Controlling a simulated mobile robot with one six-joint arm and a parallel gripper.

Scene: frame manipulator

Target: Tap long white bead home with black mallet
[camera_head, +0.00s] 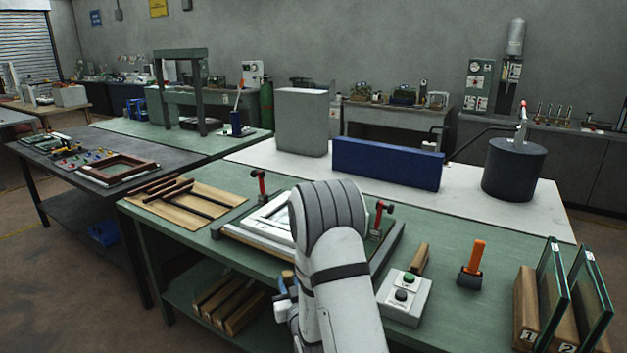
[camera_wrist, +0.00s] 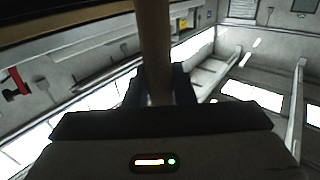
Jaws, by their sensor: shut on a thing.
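My gripper (camera_wrist: 157,85) is shut on a tan wooden handle (camera_wrist: 153,42) in the wrist view. The handle runs up out of the picture, and no black mallet head can be made out for certain. In the head view my gripper (camera_head: 284,289) is low at the table's front edge, partly hidden by my arm, with a bit of tan wood at its top. A white frame (camera_head: 246,229) lies flat between dark rails on the green table. My arm covers much of its right side. The long white bead cannot be told apart from the frame's white strips.
Red-topped clamps (camera_head: 262,185) stand by the frame. A button box (camera_head: 404,297), an orange-handled tool (camera_head: 474,262) and upright glass panes (camera_head: 552,290) are to the right. Dark brown strips lie on a wooden board (camera_head: 152,206) at left. Wooden blocks (camera_head: 232,304) lie on the lower shelf.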

